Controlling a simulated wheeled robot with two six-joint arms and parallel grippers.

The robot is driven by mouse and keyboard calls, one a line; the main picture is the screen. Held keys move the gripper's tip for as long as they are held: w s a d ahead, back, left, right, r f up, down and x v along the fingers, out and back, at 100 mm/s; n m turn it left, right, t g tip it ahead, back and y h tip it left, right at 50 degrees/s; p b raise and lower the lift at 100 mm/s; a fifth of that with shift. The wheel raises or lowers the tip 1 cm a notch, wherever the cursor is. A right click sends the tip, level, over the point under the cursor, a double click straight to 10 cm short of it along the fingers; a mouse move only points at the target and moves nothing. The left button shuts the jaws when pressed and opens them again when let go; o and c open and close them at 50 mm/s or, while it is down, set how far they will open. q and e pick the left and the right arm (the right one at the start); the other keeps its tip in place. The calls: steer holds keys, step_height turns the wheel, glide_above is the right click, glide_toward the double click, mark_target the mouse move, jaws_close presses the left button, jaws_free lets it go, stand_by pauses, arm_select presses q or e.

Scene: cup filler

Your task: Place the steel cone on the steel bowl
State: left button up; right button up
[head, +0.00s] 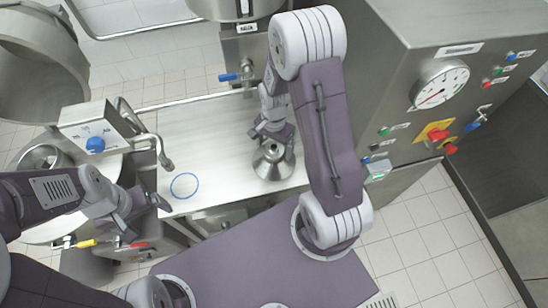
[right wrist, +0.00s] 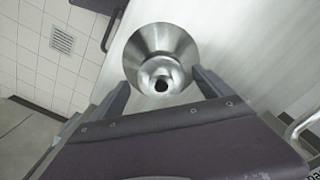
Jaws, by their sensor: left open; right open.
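The steel cone (head: 273,162) stands on the steel worktop with its wide rim down and its narrow end up. In the right wrist view the cone (right wrist: 150,41) lies just beyond my fingertips, its dark top hole facing the camera. My right gripper (head: 268,132) is open and empty beside the cone; its fingers (right wrist: 161,80) are apart, with the cone's narrow end near the gap. My left gripper (head: 142,216) is open and empty at the worktop's left edge. A round steel vessel (head: 42,156) at the left may be the steel bowl; I cannot tell.
A blue ring (head: 184,186) is marked on the bare worktop (head: 205,135). A steel machine with a tap (head: 160,152) stands at the left, under a large steel drum (head: 40,80). A control cabinet with a gauge (head: 439,84) stands at the right.

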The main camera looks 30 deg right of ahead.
steer(key=shift+f, duration=0.65)
steer(key=shift+w+f, duration=0.15)
jaws_close()
steer(key=shift+r, duration=0.6)
step_height(320, 180, up, 3)
steer(key=shift+d+r, duration=0.15)
steer(key=s+d+r, duration=0.5)
steer(key=d+r, duration=0.1)
steer(key=d, duration=0.4)
steer(key=shift+s+r, duration=0.35)
steer(key=shift+s, duration=0.05)
